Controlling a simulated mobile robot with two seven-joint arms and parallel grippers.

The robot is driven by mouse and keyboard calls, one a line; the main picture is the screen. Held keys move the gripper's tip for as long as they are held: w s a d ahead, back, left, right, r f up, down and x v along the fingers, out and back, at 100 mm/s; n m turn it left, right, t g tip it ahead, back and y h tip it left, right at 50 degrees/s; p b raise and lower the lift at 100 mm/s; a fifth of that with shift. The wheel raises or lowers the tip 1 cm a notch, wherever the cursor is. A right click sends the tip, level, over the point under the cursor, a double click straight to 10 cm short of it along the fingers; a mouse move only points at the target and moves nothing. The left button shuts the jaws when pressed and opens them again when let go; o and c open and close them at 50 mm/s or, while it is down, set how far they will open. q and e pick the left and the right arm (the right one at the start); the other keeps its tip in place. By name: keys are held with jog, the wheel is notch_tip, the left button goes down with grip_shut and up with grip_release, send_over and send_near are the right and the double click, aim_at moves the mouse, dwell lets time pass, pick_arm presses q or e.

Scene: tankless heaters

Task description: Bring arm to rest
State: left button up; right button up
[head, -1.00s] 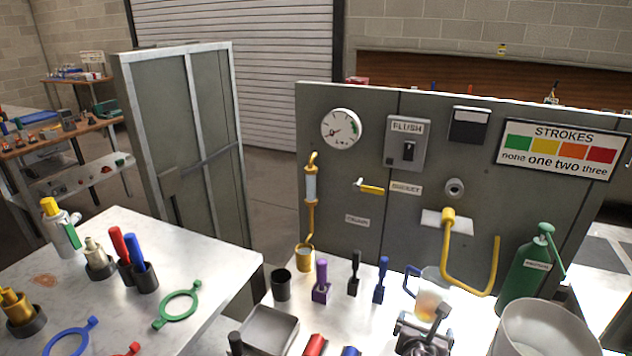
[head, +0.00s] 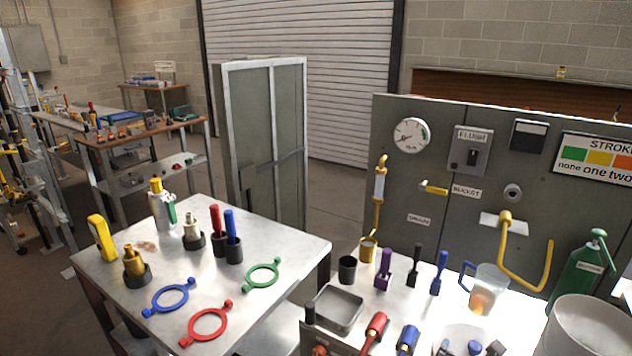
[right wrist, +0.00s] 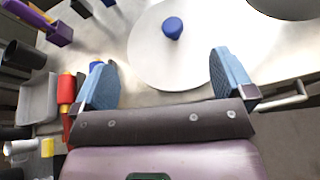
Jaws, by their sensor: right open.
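My right gripper (right wrist: 164,68) shows in the right wrist view with its two blue-padded fingers spread wide. Nothing is held between them. Beyond the fingertips lies a pale round disc (right wrist: 150,62) with a blue knob (right wrist: 172,27). I cannot tell how far the gripper is above it. My left gripper is in neither view.
The left table (head: 218,290) holds ring wrenches, a yellow meter (head: 102,238) and cups of tools. The right bench holds a grey tray (head: 338,311), a jug (head: 484,290), a green pump bottle (head: 580,275) and a white bucket (head: 588,330). The panel (head: 440,150) stands behind.

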jog(key=s+a+m+t+y, duration=0.15)
jog(key=a+m+y, duration=0.4)
jog(key=m, duration=1.25)
jog(key=s+d+f+m+y, duration=0.1)
jog(key=s+f+m, duration=0.2)
jog(key=s, duration=0.6)
jog(key=s+f+m+g+y, duration=0.1)
jog(key=s+f+m, duration=0.3)
jog(key=s, duration=0.5)
jog(key=shift+d+m, duration=0.4)
jog(key=shift+m, duration=0.3)
